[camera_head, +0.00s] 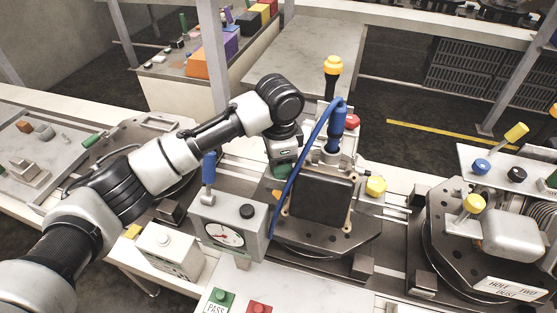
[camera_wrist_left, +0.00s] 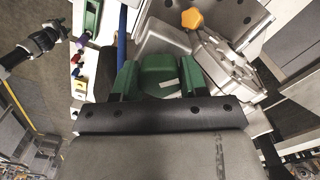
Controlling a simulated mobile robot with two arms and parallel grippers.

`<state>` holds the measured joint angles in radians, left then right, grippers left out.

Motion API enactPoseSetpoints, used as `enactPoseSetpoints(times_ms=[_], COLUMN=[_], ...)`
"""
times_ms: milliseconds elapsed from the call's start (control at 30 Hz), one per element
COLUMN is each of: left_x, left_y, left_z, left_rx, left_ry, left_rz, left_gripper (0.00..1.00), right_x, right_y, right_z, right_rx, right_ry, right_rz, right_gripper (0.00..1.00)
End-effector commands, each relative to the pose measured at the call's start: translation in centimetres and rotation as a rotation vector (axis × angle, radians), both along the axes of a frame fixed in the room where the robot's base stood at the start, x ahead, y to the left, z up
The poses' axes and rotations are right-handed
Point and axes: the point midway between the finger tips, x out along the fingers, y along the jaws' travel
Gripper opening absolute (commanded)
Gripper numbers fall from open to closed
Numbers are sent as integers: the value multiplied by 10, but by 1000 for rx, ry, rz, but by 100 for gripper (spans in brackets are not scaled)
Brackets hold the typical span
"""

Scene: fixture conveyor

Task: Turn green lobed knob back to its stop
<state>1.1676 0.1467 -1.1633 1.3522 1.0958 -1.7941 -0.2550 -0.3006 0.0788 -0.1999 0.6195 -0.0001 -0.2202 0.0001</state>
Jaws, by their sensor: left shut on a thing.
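The green lobed knob (camera_wrist_left: 160,77) shows in the left wrist view, with a pale mark on its face. My left gripper (camera_wrist_left: 158,84) has its green fingers on either side of the knob and is shut on it. In the head view my left gripper (camera_head: 282,168) points down just left of the black square housing (camera_head: 320,197). There the gripper covers the knob, and I cannot make out the knob apart from the green fingers. My right gripper is not in view.
A blue-handled tool (camera_head: 337,128) and its blue cable stand close beside my left gripper. A gauge box (camera_head: 228,222) with a blue lever is in front. A yellow knob (camera_head: 376,186) sits right of the housing. Another fixture plate (camera_head: 440,225) lies further right.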

Motion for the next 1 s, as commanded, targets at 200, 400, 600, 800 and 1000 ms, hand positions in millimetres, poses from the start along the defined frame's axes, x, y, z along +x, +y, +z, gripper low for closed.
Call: enactPoseSetpoints(times_ms=[200, 400, 600, 800, 1000], left_x=[1, 1, 1, 1, 1], left_y=[0, 0, 0, 0, 0], left_z=[2, 2, 2, 3, 3], left_rx=[-3, -3, -3, -4, -4], left_ry=[-2, -3, -4, -5, -5], left_rz=[139, 217, 250, 257, 256], left_gripper=[20, 20, 20, 20, 20], right_x=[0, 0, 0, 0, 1], right_y=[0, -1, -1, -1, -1], right_z=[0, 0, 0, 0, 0], right_rx=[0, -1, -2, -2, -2], right_ry=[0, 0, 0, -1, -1], right_rz=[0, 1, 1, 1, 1], right_gripper=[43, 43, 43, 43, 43])
